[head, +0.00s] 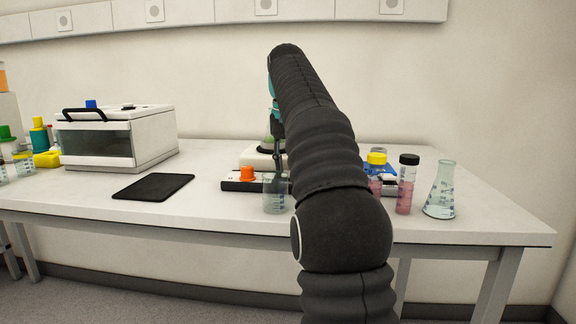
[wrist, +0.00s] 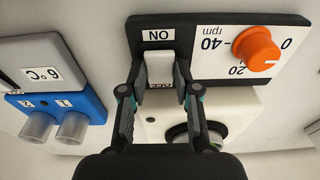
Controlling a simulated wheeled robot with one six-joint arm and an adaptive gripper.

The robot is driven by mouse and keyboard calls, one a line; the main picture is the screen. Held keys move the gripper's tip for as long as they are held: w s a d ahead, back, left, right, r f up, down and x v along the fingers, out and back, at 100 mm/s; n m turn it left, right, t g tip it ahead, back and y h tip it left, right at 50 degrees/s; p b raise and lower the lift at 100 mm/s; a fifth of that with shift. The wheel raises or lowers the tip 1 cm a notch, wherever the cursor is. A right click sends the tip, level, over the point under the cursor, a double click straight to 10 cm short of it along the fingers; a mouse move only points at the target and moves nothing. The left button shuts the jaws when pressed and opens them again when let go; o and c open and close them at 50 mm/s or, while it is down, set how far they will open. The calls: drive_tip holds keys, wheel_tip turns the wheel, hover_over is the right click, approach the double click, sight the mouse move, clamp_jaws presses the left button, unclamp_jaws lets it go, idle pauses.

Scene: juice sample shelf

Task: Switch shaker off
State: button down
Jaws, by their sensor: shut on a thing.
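The shaker's black control panel (wrist: 209,20) fills the top of the wrist view, upside down. It has a white scale marked in rpm and an orange knob (wrist: 256,48), which also shows in the head view (head: 247,174). A white switch (wrist: 160,66) stands below an ON label; a second label at its lower end is partly covered. My gripper (wrist: 160,82) is shut on the switch, one finger on each side. In the head view my arm hides the gripper's tips and much of the shaker (head: 254,158).
A beaker (head: 274,195) stands before the shaker. Right of my arm are a yellow-capped vial (head: 376,159), a black-capped vial (head: 407,185) and a flask (head: 441,192). A blue holder (wrist: 60,103) is near my gripper. A black mat (head: 153,187) and white box (head: 115,137) are left.

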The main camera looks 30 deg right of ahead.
idle(0.3)
drive_tip(key=c, duration=0.8)
unclamp_jaws()
drive_tip(key=shift+c, duration=0.2)
